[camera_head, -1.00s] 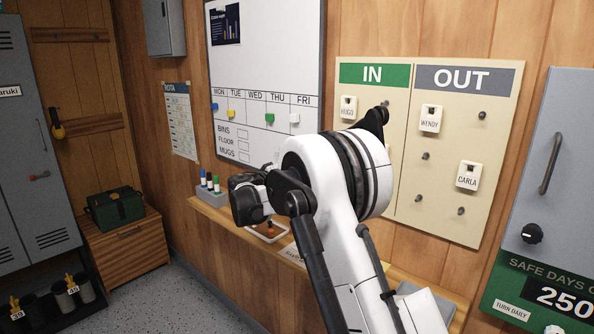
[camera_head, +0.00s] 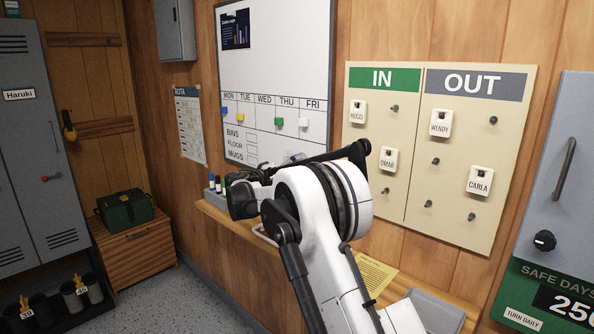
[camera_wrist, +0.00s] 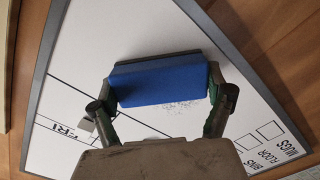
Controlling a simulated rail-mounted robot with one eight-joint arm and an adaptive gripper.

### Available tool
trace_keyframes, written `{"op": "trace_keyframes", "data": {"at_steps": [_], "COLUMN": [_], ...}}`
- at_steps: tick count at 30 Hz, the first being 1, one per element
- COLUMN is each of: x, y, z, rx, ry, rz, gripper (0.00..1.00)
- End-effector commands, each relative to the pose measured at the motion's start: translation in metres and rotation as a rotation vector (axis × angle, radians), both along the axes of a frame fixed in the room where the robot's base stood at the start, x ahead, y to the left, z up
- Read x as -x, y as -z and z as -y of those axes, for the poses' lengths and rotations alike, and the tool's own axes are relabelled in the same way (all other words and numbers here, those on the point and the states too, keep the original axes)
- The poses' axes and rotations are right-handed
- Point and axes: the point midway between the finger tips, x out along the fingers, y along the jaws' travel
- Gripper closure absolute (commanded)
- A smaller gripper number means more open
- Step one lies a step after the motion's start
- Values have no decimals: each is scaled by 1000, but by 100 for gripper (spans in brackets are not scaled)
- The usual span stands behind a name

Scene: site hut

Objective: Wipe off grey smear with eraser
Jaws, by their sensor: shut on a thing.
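My gripper (camera_wrist: 162,84) is shut on the blue eraser (camera_wrist: 160,85), one finger at each end, in the wrist view. The eraser has a blue body and a dark strip along its far side. The whiteboard (camera_wrist: 90,50) lies behind it; I cannot tell whether they touch. A faint grey smear (camera_wrist: 182,105) shows on the board just beside the eraser's lower edge, near its right half; the eraser may hide part of it.
A wooden ledge (camera_head: 225,222) runs below the board, with a marker holder (camera_head: 214,196), a yellow paper (camera_head: 372,273) and a grey tray (camera_head: 440,308). The IN/OUT tag board (camera_head: 415,220) is right of my arm. Coloured magnets (camera_head: 279,122) sit on the weekday row.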

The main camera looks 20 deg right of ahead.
Motion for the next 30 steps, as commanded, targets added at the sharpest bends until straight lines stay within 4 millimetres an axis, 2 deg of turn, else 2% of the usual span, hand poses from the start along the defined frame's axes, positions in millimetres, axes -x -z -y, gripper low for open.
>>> {"op": "trace_keyframes", "data": {"at_steps": [8, 30], "x": [-8, -45], "y": [0, 0], "z": [-3, -30], "rx": [0, 0], "ry": [1, 0], "rz": [0, 0], "gripper": [40, 40]}}
